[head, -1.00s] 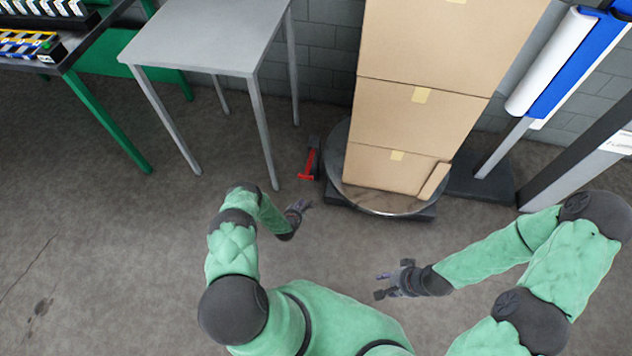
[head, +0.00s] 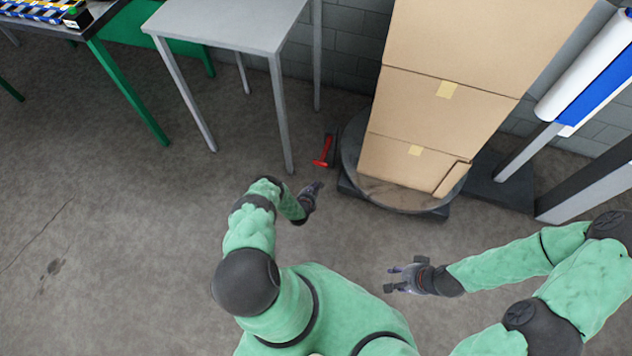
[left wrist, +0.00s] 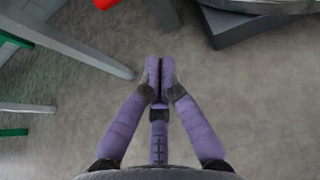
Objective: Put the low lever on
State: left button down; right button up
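The low lever (head: 323,153) is a red bar on a dark mount near the floor, just left of the round turntable (head: 405,196). A red piece of it also shows at the top edge of the left wrist view (left wrist: 105,3). My left gripper (head: 316,188) is a short way in front of the lever, apart from it. In the left wrist view its purple fingertips (left wrist: 159,66) are together with nothing between them. My right gripper (head: 392,278) is further right and nearer me, with its fingers spread and empty.
Tall stacked cardboard boxes (head: 440,95) stand on the turntable. A grey table (head: 225,22) is left of the lever, one leg close to my left gripper. A post with a white and blue roll (head: 590,70) stands at right.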

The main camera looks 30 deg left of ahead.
pick_arm(q)
jog(key=b+x, duration=0.5)
jog(key=x, duration=0.4)
jog(key=shift+w+r+p, duration=0.1)
jog(key=shift+r+p, duration=0.2)
jog(key=shift+r, duration=1.8)
jog(key=shift+r, duration=0.1)
